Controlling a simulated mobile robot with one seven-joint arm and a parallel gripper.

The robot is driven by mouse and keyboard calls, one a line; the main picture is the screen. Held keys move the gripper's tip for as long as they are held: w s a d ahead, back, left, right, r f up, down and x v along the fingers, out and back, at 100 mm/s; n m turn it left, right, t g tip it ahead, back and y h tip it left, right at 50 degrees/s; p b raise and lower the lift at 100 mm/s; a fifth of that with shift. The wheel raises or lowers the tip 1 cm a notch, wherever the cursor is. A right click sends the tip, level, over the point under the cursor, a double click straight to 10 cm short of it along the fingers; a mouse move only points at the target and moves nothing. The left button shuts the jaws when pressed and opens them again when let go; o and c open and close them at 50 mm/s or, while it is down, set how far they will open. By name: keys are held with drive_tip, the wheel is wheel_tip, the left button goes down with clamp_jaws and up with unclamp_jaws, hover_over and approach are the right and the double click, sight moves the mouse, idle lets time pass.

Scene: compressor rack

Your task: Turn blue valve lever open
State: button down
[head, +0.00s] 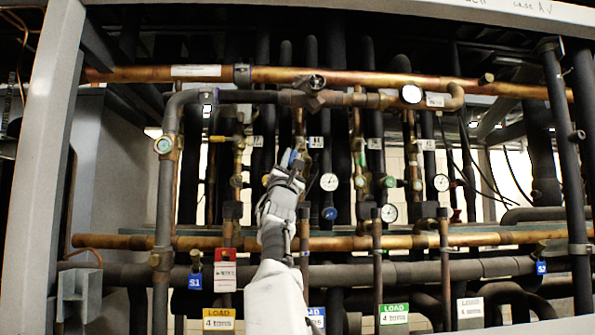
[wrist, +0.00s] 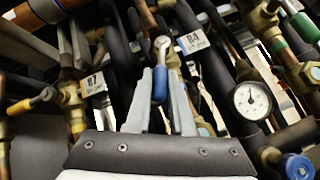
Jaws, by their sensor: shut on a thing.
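The blue valve lever (wrist: 159,84) is in the middle of the wrist view, with a round metal eye at its upper end. My gripper (wrist: 161,88) has one finger on each side of the lever and is shut on it. In the head view, my gripper (head: 286,164) reaches up among the vertical pipes, and a small bit of the blue lever (head: 293,157) shows at its fingertips. The valve body behind the lever is largely hidden.
A yellow lever (wrist: 42,97) is on the left in the wrist view, and a green-handled one (wrist: 305,27) is at upper right. A pressure gauge (wrist: 250,100) and a blue round knob (wrist: 298,166) are on the right. Copper pipes (head: 400,242) cross below my gripper.

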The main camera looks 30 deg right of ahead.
drive_tip(key=shift+d+f+n+t+y+b, duration=0.1)
drive_tip(key=shift+n+t+y+b, duration=0.35)
drive_tip(key=shift+n, duration=0.25)
drive_tip(key=c, duration=0.8)
unclamp_jaws()
drive_tip(key=shift+s, duration=0.1)
drive_tip(key=shift+b+v, duration=0.8)
drive_tip(key=shift+b, duration=0.2)
drive_tip(key=s+a+b, duration=0.1)
drive_tip(key=s+a, duration=0.1)
drive_tip(key=s, duration=0.1)
drive_tip(key=s+a+b, duration=0.2)
drive_tip(key=s, duration=0.1)
drive_tip(key=s+a+b, duration=0.2)
drive_tip(key=s+a, duration=0.1)
drive_tip(key=shift+s, duration=0.15)
